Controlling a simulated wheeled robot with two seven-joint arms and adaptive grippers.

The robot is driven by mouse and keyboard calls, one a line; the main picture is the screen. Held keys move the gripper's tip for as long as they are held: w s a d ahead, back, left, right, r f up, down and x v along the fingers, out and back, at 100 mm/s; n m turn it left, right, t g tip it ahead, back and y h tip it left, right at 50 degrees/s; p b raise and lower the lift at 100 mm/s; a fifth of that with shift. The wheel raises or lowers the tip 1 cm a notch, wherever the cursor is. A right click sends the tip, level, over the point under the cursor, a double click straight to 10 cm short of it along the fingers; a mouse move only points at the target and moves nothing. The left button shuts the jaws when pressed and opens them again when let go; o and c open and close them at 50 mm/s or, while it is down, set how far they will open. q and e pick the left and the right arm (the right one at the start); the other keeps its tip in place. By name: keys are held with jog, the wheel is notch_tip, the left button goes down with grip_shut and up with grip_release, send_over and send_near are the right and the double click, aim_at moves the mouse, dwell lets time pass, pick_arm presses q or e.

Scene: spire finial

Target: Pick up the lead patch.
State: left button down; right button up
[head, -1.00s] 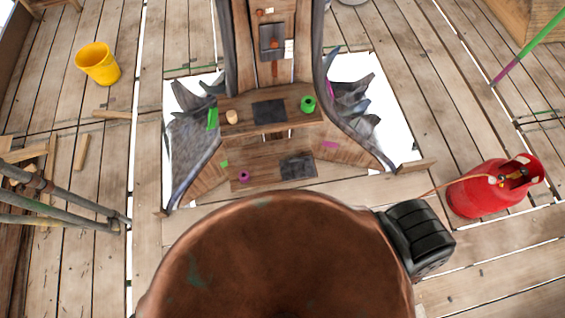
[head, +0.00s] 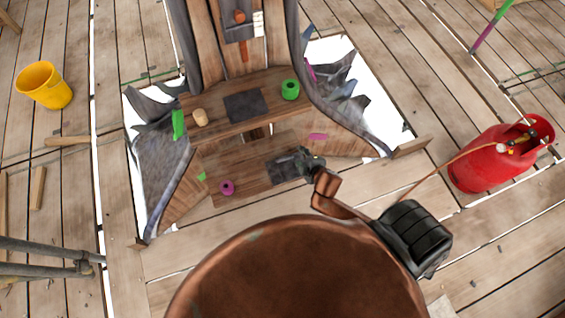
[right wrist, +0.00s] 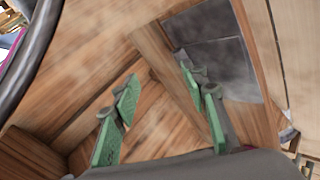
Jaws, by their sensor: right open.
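One dark grey flat sheet (head: 243,106) lies on the upper wooden shelf, and another (head: 280,173) lies on the lower wooden board. I cannot tell for sure which is the lead patch. My right gripper (head: 306,160) is over the right end of the lower sheet and hides part of it. In the right wrist view, its green-padded fingers (right wrist: 160,90) are apart with nothing between them. A dark grey sheet (right wrist: 216,62) shows beyond the right-hand finger there. My left gripper is not in view.
The upper shelf holds a green roll (head: 290,89) and a tan cup-like piece (head: 200,117). A magenta ring (head: 227,187) sits on the lower board. Curved dark ribs and torn grey sheeting (head: 160,165) flank the shelves.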

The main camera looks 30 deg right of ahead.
jog(key=w+a+r+n+t+y+b, duration=0.3)
jog(key=w+a+r+n+y, duration=0.7)
jog(key=n, duration=0.8)
jog(key=n+g+h, duration=0.3)
jog(key=n+g, duration=0.7)
jog(key=n, duration=0.9)
send_near(286, 157)
jog(key=shift+a+f, duration=0.2)
jog(key=shift+f, duration=0.6)
jog(key=shift+b+x, duration=0.3)
jog(key=shift+x, duration=0.65)
jog(key=b+x, duration=0.1)
jog(key=x, duration=0.3)
jog(key=shift+w+a, duration=0.1)
jog(key=shift+w, duration=0.05)
jog(key=shift+w+a+f+b, duration=0.15)
jog(key=shift+a+f+b, duration=0.1)
jog(key=shift+f+b, duration=0.15)
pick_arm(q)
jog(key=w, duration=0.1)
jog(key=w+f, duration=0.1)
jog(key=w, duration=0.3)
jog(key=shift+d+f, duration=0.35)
